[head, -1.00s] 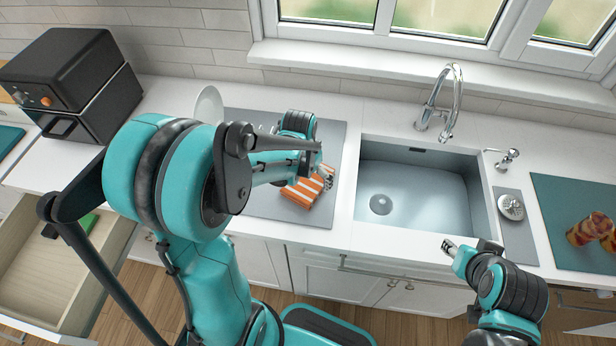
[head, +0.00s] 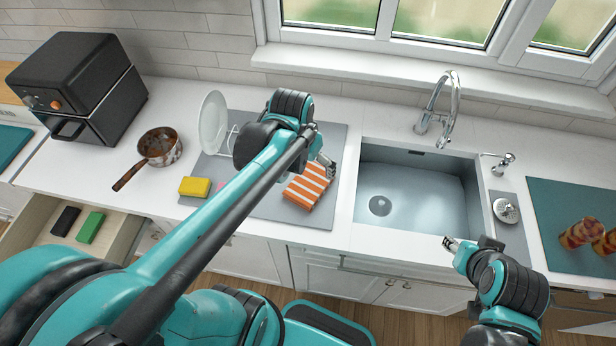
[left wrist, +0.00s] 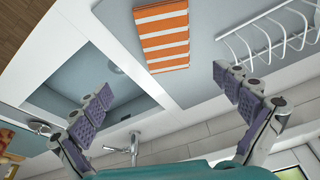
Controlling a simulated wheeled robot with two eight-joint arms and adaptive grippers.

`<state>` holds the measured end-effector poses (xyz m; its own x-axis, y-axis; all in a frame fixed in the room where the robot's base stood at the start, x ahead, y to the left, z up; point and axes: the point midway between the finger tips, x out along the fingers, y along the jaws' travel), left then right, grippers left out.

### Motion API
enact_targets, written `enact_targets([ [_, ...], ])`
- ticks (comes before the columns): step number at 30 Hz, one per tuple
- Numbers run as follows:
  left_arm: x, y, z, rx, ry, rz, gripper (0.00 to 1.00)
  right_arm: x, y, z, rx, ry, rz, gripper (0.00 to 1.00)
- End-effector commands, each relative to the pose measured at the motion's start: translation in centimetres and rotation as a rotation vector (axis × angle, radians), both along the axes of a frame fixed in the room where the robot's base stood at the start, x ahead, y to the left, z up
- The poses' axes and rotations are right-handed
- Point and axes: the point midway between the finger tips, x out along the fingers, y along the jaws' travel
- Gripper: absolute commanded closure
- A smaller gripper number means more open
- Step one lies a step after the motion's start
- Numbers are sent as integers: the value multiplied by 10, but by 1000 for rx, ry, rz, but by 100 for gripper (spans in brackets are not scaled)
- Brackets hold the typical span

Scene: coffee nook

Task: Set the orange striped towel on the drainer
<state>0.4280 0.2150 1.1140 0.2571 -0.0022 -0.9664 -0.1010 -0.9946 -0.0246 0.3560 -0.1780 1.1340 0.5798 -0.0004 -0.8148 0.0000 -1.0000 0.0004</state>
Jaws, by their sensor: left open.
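The orange and white striped towel (head: 309,187) lies folded flat on the grey drainer mat (head: 273,207), left of the sink. It also shows in the left wrist view (left wrist: 162,38), with the white wire rack (left wrist: 268,38) to its right. My left gripper (head: 327,164) is near the towel's far edge. In the left wrist view my left gripper's (left wrist: 161,84) fingers are wide apart with nothing between them, and the towel is clear of both. My right gripper (head: 449,243) is by the sink's front edge; its finger opening is too small to judge.
A yellow sponge (head: 194,187) and a saucepan (head: 160,148) are to the left. The sink (head: 418,194) and tall faucet (head: 436,108) are to the right. An open drawer (head: 38,222) juts out at left.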

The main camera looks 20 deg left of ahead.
Motion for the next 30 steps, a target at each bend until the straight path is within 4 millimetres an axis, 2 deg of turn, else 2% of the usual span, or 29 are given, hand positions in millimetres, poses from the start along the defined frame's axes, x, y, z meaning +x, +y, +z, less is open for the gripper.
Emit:
enact_targets([
  [1, -14, -7, 6, 1, -43, 10, 0, 0, 0, 0, 0, 0, 0, 60],
  [6, -46, -23, 18, -10, -199, 54, 0, 0, 0, 0, 0, 0, 0, 60],
  [12, -68, -34, 20, -33, -324, 87, 0, 0, 0, 0, 0, 0, 0, 60],
  [25, -72, -36, 19, -44, -359, 96, 0, 0, 0, -1, 0, 0, 0, 60],
  [30, -72, -36, 0, -43, -359, 96, 0, 0, 0, -20, 0, 0, 0, 60],
])
